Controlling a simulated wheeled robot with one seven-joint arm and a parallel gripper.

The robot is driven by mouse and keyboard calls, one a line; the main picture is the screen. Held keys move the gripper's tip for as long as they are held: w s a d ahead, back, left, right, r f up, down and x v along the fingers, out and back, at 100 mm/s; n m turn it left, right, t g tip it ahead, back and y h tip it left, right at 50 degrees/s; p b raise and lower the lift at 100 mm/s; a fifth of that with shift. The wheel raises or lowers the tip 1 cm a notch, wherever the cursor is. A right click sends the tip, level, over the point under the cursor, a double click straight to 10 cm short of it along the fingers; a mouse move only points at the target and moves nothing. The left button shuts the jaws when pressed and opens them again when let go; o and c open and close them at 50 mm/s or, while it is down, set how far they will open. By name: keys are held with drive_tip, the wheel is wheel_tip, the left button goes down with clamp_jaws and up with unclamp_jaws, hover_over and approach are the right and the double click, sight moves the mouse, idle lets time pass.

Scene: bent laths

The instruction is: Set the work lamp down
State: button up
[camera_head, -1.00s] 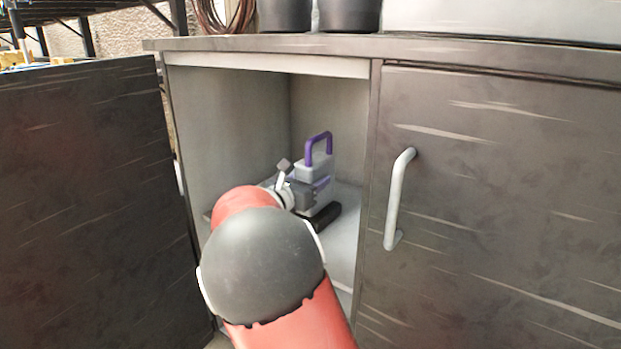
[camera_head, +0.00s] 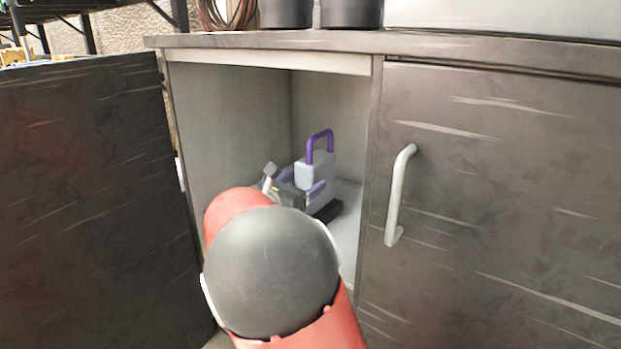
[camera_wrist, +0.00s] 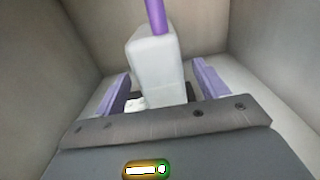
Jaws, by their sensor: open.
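The work lamp (camera_head: 318,165) has a pale grey body, a purple handle on top and a dark foot. It stands upright on the floor of the open cabinet compartment. In the wrist view, the lamp (camera_wrist: 156,65) is straight ahead, with its handle cut off by the top edge. My gripper (camera_wrist: 165,82) is open, one purple finger on each side of the lamp's lower body, with visible gaps. In the head view, my gripper (camera_head: 305,188) is at the lamp's near side, and my arm hides part of the compartment floor.
The compartment's side wall (camera_head: 230,120) is left of the lamp. An open dark door (camera_head: 85,190) stands at left. A closed door (camera_head: 490,200) with a pale handle (camera_head: 398,195) is at right. Dark pots (camera_head: 350,12) stand on the top. The floor right of the lamp is clear.

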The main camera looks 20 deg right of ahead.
drive_tip(key=s+a+r+n+t+y, duration=0.15)
drive_tip(key=s+a+n+y, duration=0.55)
drive_tip(key=n, duration=0.7)
drive_tip(key=s+a+r+n+t+y, duration=0.1)
drive_tip(key=s+a+n+t+y, duration=0.3)
drive_tip(key=n+y, duration=0.8)
drive_tip(key=s+d+f+n+g+h, duration=0.1)
drive_tip(key=s+f+n+g, duration=0.4)
drive_tip(key=s+n, duration=0.5)
drive_tip(key=s+d+f+n+g+h, duration=0.1)
drive_tip(key=s+f+n+g+h, duration=0.2)
drive_tip(key=s+n, duration=0.8)
wheel_tip(320, 180, down, 3)
drive_tip(key=shift+s+g, duration=0.95)
drive_tip(key=shift+s, duration=0.25)
